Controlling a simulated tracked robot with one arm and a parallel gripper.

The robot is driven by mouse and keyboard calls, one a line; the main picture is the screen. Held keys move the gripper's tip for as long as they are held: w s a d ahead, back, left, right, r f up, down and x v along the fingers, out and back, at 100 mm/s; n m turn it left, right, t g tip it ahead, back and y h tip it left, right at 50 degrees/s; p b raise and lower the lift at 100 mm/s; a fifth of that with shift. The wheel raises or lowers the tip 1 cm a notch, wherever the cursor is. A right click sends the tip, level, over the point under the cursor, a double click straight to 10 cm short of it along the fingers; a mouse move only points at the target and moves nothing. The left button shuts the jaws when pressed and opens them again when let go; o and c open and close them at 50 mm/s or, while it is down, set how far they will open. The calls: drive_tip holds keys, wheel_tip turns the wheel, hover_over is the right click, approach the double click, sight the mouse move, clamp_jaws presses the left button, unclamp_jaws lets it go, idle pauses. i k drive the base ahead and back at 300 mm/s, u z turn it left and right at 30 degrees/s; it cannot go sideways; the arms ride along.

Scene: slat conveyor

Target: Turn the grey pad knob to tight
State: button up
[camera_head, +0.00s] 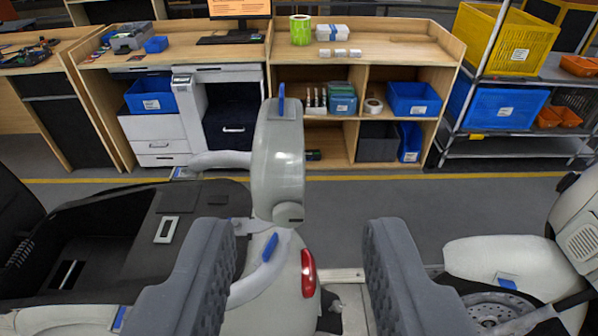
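My gripper (301,228) is open. Its two grey ribbed fingers stand wide apart at the bottom of the view, with nothing held between them. Behind and between them is a white, scooter-like body (279,165) with an upright rounded part, blue tape pieces and a red lamp (308,272). A small round grey cap (289,213) sits low on the upright part; I cannot tell whether it is the pad knob. No grey pad knob or tight marking can be clearly made out. The fingers hide parts of the body.
A dark open tray-like part (75,235) lies at left, and another white body (508,262) with a round disc stands at right. Beyond a clear grey floor with a yellow line (450,178) are wooden benches (365,45) and a rack with bins (508,40).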

sight(289, 215)
drive_tip(key=z, duration=0.45)
drive_tip(key=i, duration=0.1)
drive_tip(key=u, duration=2.15)
drive_tip(key=k, duration=1.65)
drive_tip(key=z, duration=0.6)
drive_tip(key=i, duration=1)
drive_tip(key=u, duration=0.05)
